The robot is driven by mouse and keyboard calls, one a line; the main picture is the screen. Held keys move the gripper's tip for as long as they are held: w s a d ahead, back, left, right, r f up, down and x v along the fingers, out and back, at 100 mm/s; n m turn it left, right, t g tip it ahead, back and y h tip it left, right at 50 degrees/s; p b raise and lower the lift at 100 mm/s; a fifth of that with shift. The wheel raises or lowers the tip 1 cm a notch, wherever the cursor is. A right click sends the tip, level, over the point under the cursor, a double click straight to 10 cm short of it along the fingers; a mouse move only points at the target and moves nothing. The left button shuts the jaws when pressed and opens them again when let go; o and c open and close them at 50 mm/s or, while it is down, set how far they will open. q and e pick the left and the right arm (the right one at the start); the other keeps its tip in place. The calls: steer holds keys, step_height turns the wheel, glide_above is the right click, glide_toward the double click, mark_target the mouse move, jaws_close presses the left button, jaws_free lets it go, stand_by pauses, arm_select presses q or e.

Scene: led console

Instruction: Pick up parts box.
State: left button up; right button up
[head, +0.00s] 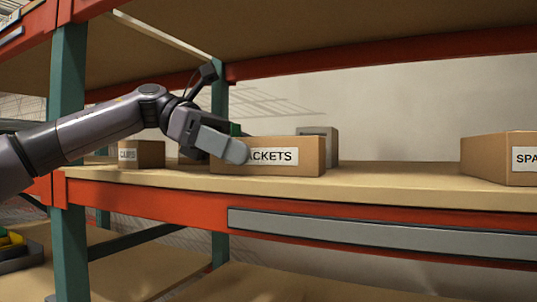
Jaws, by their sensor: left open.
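A cardboard box with a white label ending in "ACKETS" (304,164) sits on the wooden shelf. My left gripper (238,152) is in front of its left part and hides the start of the label. The gripper is open, with nothing seen between its fingers; I cannot tell whether it touches the box. Another cardboard box, labelled "SPA" as far as it shows (490,158), stands at the right and is cut off by the picture's edge. No label reading "parts" can be read. My right gripper is not in view.
The shelf (400,185) has an orange front beam and a grey strip. A small labelled box (150,153) stands at the left, and a grey-faced box (330,140) stands behind. A green post (68,110) rises at the left. Shelf room is clear between the middle and right boxes.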

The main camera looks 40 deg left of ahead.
arm_select(q)
steer(key=shift+w+d+f, duration=0.1)
steer(key=shift+d+f, duration=0.1)
steer(key=shift+d, duration=0.2)
steer(key=c, duration=1.1)
steer(key=shift+r, duration=0.1)
